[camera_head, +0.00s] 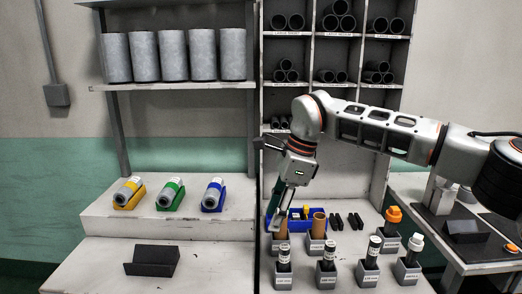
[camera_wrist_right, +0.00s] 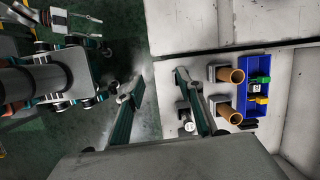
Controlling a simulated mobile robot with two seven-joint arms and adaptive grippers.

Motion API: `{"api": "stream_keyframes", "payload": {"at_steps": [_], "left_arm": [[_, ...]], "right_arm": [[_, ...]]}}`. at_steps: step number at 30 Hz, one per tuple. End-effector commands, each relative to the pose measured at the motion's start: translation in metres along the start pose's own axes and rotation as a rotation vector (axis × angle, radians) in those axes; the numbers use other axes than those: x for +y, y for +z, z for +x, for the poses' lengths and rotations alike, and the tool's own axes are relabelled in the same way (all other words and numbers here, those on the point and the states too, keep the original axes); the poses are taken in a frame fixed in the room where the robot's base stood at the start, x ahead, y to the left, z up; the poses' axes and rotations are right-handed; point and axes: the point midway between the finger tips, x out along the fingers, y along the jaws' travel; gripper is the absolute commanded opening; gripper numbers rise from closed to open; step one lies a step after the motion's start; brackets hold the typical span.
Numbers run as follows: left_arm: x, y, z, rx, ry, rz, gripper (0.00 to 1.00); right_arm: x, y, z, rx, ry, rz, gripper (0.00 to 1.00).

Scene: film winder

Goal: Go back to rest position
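My right arm comes in from the right in the head view, and its gripper (camera_head: 277,212) hangs fingers down over the left part of the right bench, near the brown tubes. In the right wrist view the two fingers of this gripper (camera_wrist_right: 157,84) are spread wide with nothing between them. Two brown tubes (camera_wrist_right: 231,75) in grey holders and a blue bin (camera_wrist_right: 244,65) with green and yellow pieces lie to their right in that view. The blue bin (camera_head: 296,225) is partly hidden behind the gripper and tubes in the head view.
Several labelled black cylinders (camera_head: 327,258) stand in grey holders on the right bench. An orange-topped piece (camera_head: 392,222) and a white-topped piece (camera_head: 414,248) stand nearby. Yellow, green and blue cradles (camera_head: 214,196) hold canisters at left. A dark V-block (camera_head: 152,261) stands lower left.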

Motion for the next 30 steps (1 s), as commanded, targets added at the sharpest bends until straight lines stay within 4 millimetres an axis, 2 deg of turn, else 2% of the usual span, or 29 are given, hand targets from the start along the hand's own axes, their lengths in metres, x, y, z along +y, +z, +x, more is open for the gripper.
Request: {"api": "stream_keyframes", "payload": {"at_steps": [1,3,6,9,13,18,21,24,26,30], "left_arm": [[-0.001,-0.004,0.001,0.006,-0.002,0.0,0.33],[-0.002,-0.005,0.001,0.008,-0.002,0.0,0.33],[0.0,-0.002,-0.002,0.001,0.0,-0.002,0.33],[0.001,0.002,-0.003,-0.005,0.002,-0.003,0.33],[0.002,0.002,-0.004,-0.006,0.003,-0.003,0.33],[0.002,0.002,-0.004,-0.007,0.004,-0.004,0.33],[0.002,0.001,-0.004,-0.007,0.004,-0.005,0.33],[0.002,0.001,-0.004,-0.007,0.004,-0.005,0.33],[0.002,0.001,-0.005,-0.006,0.005,-0.005,0.33],[0.002,0.0,-0.005,-0.006,0.005,-0.006,0.33]], "right_arm": [[0.015,0.017,0.025,-0.069,0.049,0.001,0.37],[0.035,0.042,0.054,-0.177,0.113,0.015,0.37],[0.068,0.081,0.087,-0.343,0.211,0.058,0.37],[0.098,0.117,0.107,-0.509,0.308,0.126,0.37],[0.131,0.158,0.117,-0.722,0.435,0.249,0.37],[0.154,0.193,0.111,-0.985,0.599,0.468,0.37],[0.157,0.202,0.103,-1.129,0.692,0.623,0.37],[0.152,0.202,0.096,-1.263,0.783,0.795,0.37],[0.147,0.197,0.093,-1.338,0.836,0.906,0.37],[0.13,0.171,0.094,-1.496,0.95,1.188,0.37]]}}
